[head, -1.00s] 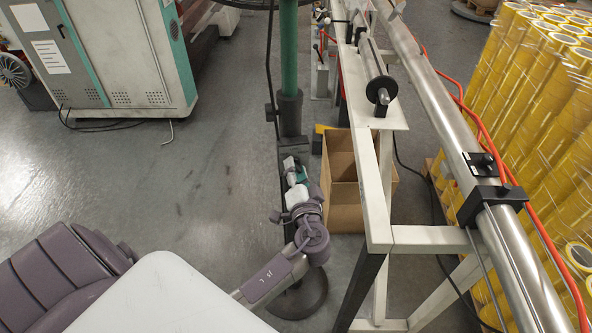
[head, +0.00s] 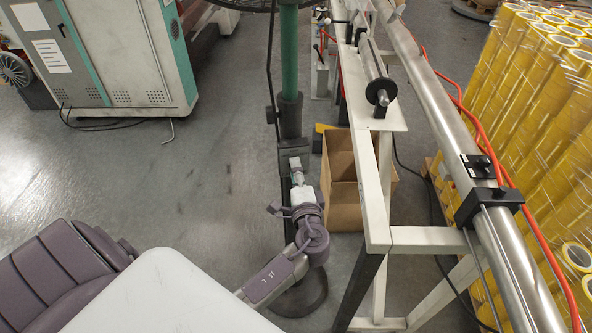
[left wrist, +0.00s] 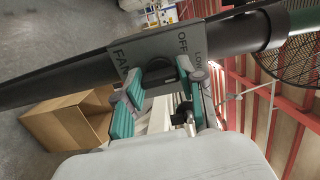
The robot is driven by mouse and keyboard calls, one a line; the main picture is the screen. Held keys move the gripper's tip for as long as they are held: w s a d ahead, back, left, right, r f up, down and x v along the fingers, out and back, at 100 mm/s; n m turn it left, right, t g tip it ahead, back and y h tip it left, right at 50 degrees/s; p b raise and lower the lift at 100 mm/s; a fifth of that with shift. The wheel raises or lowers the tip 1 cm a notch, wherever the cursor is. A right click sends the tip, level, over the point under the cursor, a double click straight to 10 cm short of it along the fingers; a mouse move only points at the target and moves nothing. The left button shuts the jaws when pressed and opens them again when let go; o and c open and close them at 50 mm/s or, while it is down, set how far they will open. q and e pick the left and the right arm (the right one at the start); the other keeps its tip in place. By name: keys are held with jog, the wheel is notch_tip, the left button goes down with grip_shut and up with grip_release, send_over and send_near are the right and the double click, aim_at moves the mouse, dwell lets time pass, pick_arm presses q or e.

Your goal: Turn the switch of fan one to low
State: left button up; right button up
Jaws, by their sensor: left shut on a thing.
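The fan's pole (head: 289,60) stands upright in the head view, with a dark switch box (head: 292,150) low on it. In the left wrist view the grey switch plate (left wrist: 126,62) carries the lettering FAN, OFF and LOW. A dark knob (left wrist: 184,66) sits on the plate. My left gripper (head: 297,172) is up against the switch box; in the left wrist view (left wrist: 168,82) its teal-padded fingers are shut on the knob. The fingers partly hide the knob, and I cannot tell which marking it points to. My right gripper is not in view.
An open cardboard box (head: 343,185) stands on the floor just right of the pole. A white metal frame (head: 382,235) with steel rollers is farther right, beside stacks of yellow tape rolls (head: 530,90). A grey cabinet (head: 105,55) is at the upper left.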

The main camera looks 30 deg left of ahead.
pick_arm(q)
jog(key=shift+m, duration=0.3)
jog(key=o, duration=1.1)
jog(key=shift+o, duration=0.2)
jog(key=shift+s+d, duration=0.1)
jog(key=v, duration=1.2)
